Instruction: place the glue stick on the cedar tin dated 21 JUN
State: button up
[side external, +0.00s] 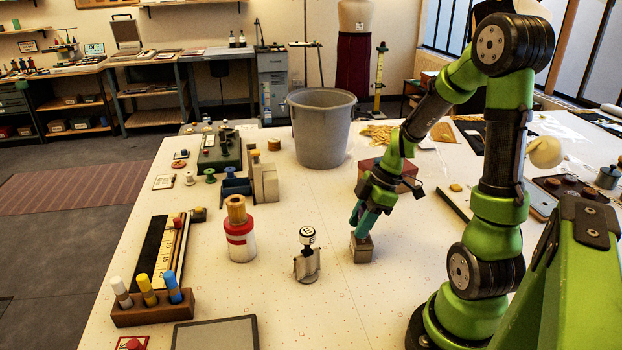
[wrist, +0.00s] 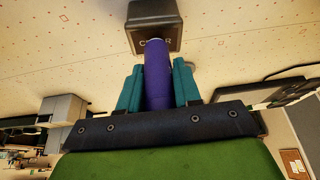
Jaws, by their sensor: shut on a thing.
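The glue stick (wrist: 157,80) is a purple cylinder. In the wrist view my gripper (wrist: 157,88) is shut on it, with one teal finger on each side. Its far end meets the face of a small dark tin (wrist: 155,12), whose partly covered label looks like CEDAR; no date is readable. In the side view my gripper (side external: 363,218) points down just above the small grey-brown tin (side external: 361,248) on the table. There the fingers mostly hide the stick. I cannot tell whether the stick rests on the tin or hovers slightly above it.
A stamp in a metal holder (side external: 307,264) stands left of the tin. A red-and-white spool (side external: 239,240) is farther left. A reddish-brown box (side external: 394,172) and a grey bucket (side external: 321,135) stand behind. The table in front of the tin is clear.

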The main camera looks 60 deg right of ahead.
jog(key=shift+f, duration=0.2)
jog(key=o, duration=1)
jog(key=shift+o, duration=0.2)
jog(key=v, duration=1.2)
jog(key=a+r+m+t, duration=0.2)
jog(key=a+m, duration=0.4)
jog(key=a, duration=0.4)
jog(key=a+r+m+t+h, duration=0.1)
jog(key=a+r+m+t, duration=0.1)
jog(key=a+r+m, duration=0.2)
jog(key=shift+w+a+m, duration=0.3)
jog(key=shift+a+m, duration=1.2)
jog(key=shift+a, duration=1.45)
